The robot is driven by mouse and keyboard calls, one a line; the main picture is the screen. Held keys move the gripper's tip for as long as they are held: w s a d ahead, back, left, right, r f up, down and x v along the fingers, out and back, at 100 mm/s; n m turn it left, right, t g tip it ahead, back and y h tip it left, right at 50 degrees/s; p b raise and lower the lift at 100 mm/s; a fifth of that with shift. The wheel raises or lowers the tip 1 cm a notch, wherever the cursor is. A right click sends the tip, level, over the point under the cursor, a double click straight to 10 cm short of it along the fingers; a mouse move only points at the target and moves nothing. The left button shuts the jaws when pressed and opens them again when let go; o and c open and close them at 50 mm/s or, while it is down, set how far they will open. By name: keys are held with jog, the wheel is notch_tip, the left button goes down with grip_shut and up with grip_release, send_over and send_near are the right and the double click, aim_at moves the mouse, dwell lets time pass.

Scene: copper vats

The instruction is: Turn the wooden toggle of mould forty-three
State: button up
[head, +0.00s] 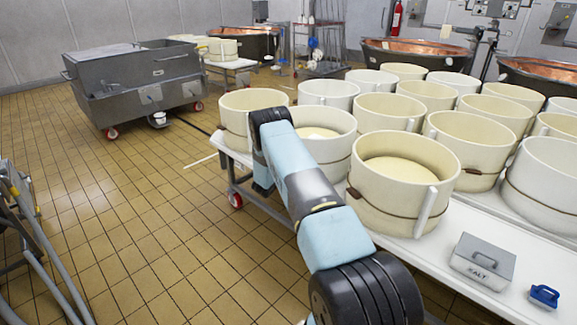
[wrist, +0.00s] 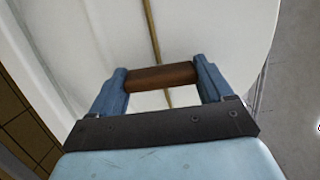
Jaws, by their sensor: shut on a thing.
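In the wrist view, a brown wooden toggle (wrist: 160,77) lies crosswise between the two blue fingers of my gripper (wrist: 160,80). The fingers are shut on its two ends. A tan cord (wrist: 153,32) runs above and below the toggle along the pale wall of a mould (wrist: 100,35). In the head view, my arm reaches to the front left of the moulds, by a cream mould (head: 236,101) and a whiter mould (head: 340,147). There the toggle and fingertips are hidden behind my arm. No mould number is readable.
Several round moulds crowd the white table (head: 430,250). A steel trolley (head: 135,82) stands at left. The tiled floor (head: 130,215) between is mostly clear.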

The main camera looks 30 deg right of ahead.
jog(key=shift+s+f, duration=0.15)
jog(key=shift+f, duration=0.2)
jog(key=o, duration=0.8)
jog(key=shift+o, duration=0.8)
jog(key=shift+r, duration=0.15)
jog(key=v, duration=1.3)
jog(key=shift+a, duration=0.35)
jog(key=shift+s, duration=0.1)
